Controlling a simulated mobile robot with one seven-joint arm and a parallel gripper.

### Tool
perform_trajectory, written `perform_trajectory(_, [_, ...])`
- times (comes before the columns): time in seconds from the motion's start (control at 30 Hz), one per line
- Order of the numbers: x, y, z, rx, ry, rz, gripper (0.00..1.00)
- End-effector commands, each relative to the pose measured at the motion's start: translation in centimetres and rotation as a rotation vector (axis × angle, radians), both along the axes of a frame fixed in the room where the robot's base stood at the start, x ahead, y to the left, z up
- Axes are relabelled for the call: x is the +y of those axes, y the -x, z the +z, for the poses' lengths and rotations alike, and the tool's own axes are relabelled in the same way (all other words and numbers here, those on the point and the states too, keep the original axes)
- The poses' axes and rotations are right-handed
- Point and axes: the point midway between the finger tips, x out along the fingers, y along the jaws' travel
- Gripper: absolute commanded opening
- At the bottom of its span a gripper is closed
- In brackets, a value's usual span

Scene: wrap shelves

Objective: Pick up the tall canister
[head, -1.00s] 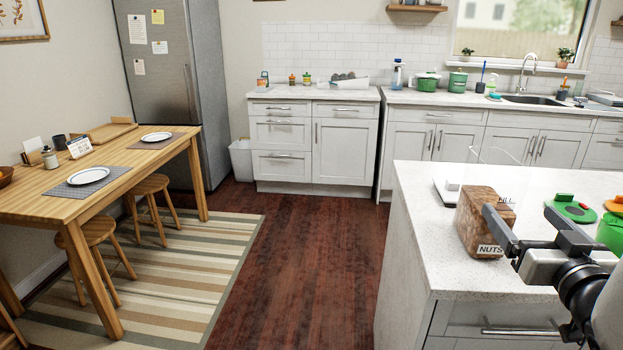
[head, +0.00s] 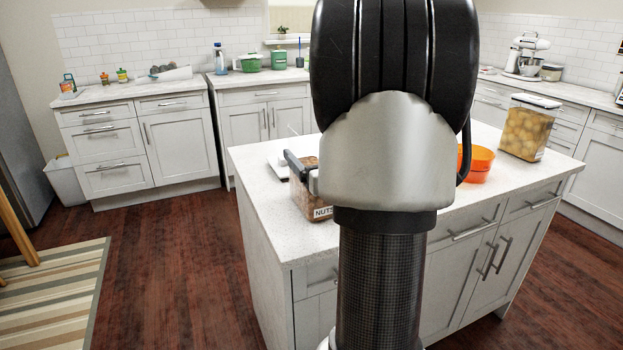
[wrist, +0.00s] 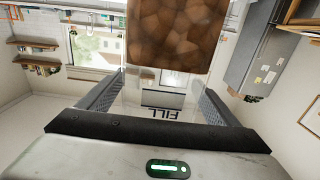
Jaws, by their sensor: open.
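A tall clear canister (head: 304,200) labelled NUTS, with brown contents, stands on the island counter near its left end. My arm hides its right part in the head view. In the wrist view, which is upside down, its brown contents (wrist: 172,38) fill the top middle, with a clear wall and FILL mark below. My gripper (wrist: 155,97) is open, with one finger on each side of the canister's clear upper part. Gaps seem to show between fingers and walls; contact is hard to tell. In the head view only part of the gripper (head: 297,168) shows.
An orange bowl (head: 479,160) and a clear lidded container with yellowish contents (head: 527,130) stand on the island counter (head: 258,165) to the right. A white flat item (head: 284,150) lies behind the canister. My arm hides the counter's middle.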

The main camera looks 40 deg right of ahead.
Motion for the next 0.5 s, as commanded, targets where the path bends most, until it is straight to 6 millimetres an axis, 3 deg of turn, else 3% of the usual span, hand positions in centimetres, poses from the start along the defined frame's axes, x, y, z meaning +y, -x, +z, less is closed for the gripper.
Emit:
perform_trajectory(0.1, [-0.19, -0.94, -0.05, 0.001, 0.000, 0.000, 0.84])
perform_trajectory(0.33, [-0.23, -1.04, 0.01, 0.000, 0.000, 0.000, 0.84])
perform_trajectory(0.5, [-0.24, -1.02, 0.02, 0.000, 0.000, 0.000, 0.56])
